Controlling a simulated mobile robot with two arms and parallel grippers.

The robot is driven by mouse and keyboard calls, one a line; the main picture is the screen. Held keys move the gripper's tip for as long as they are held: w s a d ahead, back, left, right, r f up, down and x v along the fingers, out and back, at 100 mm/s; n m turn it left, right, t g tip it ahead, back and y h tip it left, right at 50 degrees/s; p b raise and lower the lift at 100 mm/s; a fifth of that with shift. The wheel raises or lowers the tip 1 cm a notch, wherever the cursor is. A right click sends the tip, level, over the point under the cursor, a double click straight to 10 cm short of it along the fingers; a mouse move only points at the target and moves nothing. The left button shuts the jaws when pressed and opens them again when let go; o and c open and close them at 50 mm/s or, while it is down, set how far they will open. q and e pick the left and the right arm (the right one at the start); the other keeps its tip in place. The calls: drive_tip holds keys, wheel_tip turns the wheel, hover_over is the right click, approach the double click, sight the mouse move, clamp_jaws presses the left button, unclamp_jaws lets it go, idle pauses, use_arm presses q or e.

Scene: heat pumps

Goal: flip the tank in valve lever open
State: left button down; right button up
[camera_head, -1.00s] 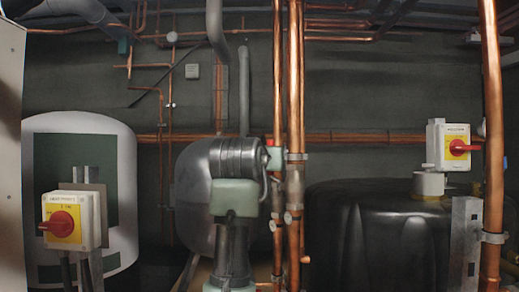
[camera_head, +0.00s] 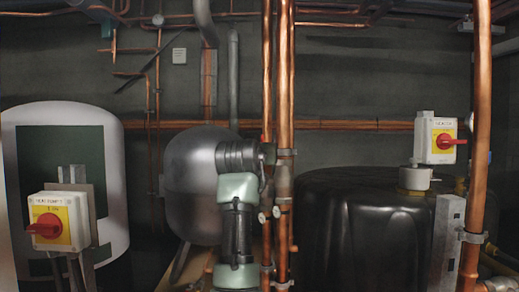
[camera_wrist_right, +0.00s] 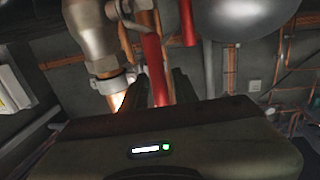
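A red lever (camera_wrist_right: 155,68) hangs from a metal valve (camera_wrist_right: 92,35) on the copper pipework in the right wrist view. My right gripper (camera_wrist_right: 158,90) has its dark fingers apart, one on each side of the lever's lower part. I cannot tell whether either finger touches it. A second red lever (camera_wrist_right: 188,22) is to the right, beyond the fingers. In the head view my right arm rises in the middle, and its gripper end meets the upright copper pipes; a small red part (camera_head: 265,152) shows there. The fingers are hidden in that view. My left gripper is not in view.
Upright copper pipes (camera_head: 284,95) stand close by my right arm. A black tank (camera_head: 365,235) is to the right, a grey round vessel (camera_head: 190,180) behind, a white tank (camera_head: 113,180) to the left. Switch boxes stand at left (camera_head: 75,215) and right (camera_head: 425,135).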

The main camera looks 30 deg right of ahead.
clamp_jaws()
idle(1.2)
